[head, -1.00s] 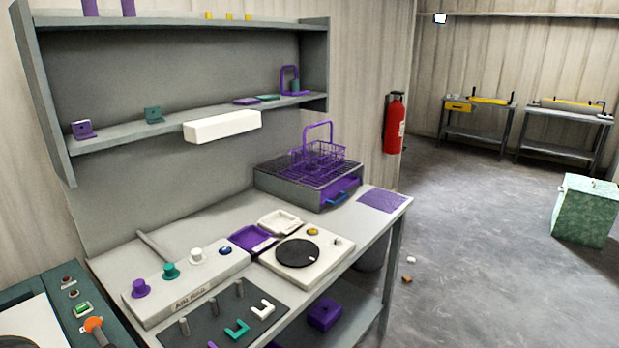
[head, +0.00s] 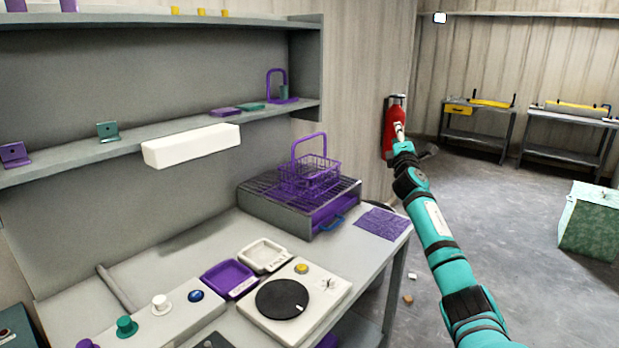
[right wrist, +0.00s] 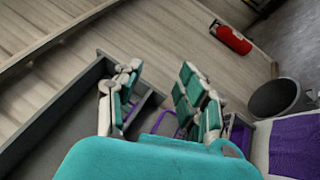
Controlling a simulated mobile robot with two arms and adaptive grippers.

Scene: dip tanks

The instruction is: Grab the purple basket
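The purple basket (head: 309,174) is a wire basket with a tall upright loop handle. It stands on the rack top of a grey box (head: 262,212) at the back right of the bench. My right gripper (head: 399,130) is up and to the right of the basket, apart from it, in front of the fire extinguisher. In the right wrist view my right gripper (right wrist: 160,75) has its two fingers spread with nothing held. Purple bits show low behind the fingers there; most of that area is hidden by the gripper. My left gripper is not in view.
A wall shelf (head: 200,127) with a white block (head: 191,146) hangs left of the basket. A purple mat (head: 381,223) lies right of the grey box. Trays (head: 228,278) and a turntable (head: 283,299) are in front. A fire extinguisher (right wrist: 232,38) hangs on the wall.

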